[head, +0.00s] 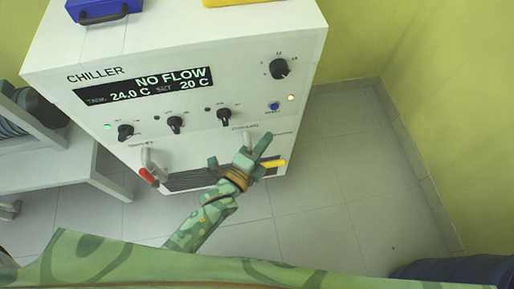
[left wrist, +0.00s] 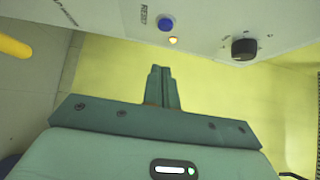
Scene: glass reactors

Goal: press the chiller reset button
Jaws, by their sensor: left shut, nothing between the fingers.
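The chiller (head: 190,65) is a white box with a dark display reading NO FLOW, 24.0 C and 20 C. Its blue reset button (head: 274,106) is at the right of the front panel, below a black knob, with a small lit lamp beside it. My left gripper (head: 265,140) is shut and empty, in front of the panel's lower right, below the button in the picture. In the left wrist view the shut fingers (left wrist: 162,82) point up toward the blue button (left wrist: 165,23), labelled RESET, with a visible gap in the picture. My right gripper is not in view.
Several black knobs (head: 176,124) line the panel. Below are a red-handled valve (head: 149,175) and a yellow handle (head: 273,163) close to my gripper. A grey shelf (head: 60,170) stands at left. The tiled floor (head: 350,170) at right is clear.

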